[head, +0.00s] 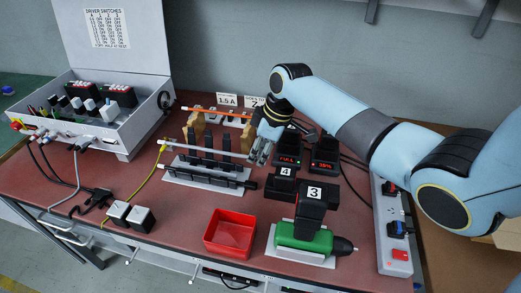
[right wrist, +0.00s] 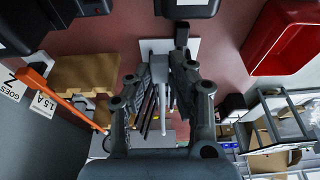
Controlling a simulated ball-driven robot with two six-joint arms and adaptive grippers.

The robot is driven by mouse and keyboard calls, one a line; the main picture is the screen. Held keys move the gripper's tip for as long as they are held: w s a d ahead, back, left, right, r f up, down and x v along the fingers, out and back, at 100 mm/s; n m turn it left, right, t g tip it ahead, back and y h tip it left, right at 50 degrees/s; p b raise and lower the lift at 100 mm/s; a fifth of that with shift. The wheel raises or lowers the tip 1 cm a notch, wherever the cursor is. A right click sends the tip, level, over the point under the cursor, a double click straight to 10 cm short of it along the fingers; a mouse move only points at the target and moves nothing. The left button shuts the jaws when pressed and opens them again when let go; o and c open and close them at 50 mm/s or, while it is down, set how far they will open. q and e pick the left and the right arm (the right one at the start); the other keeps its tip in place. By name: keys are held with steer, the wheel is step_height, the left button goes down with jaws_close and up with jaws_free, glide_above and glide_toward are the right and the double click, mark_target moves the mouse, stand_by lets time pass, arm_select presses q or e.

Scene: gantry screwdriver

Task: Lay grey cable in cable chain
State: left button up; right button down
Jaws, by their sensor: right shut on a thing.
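The grey cable (head: 205,150) is a thin, light grey rod running left to right in the head view, with a pale tip at its left end. The black cable chain (head: 207,176), with upright posts, stands on a white plate just in front of and below it; whether they touch is unclear. My right gripper (head: 262,153) is shut on the cable near its right end. In the right wrist view the cable (right wrist: 163,98) shows between the fingers (right wrist: 163,72), with the white plate (right wrist: 148,46) beyond. My left gripper is not in view.
An orange rod (head: 222,113) rests on wooden stands (head: 197,128) behind the chain. A red bin (head: 231,230) and a green screwdriver (head: 303,238) stand in front. Chargers (head: 324,153) and a power strip (head: 391,230) lie right. An open control box (head: 110,132) with loose leads stands left.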

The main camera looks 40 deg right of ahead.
steer(key=shift+f+b, duration=1.45)
steer(key=shift+f, duration=0.05)
steer(key=shift+f+b, duration=0.6)
steer(key=shift+f, duration=0.4)
steer(key=c, duration=1.1)
jaws_free()
steer(key=v, duration=1.2)
steer(key=shift+r, duration=0.1)
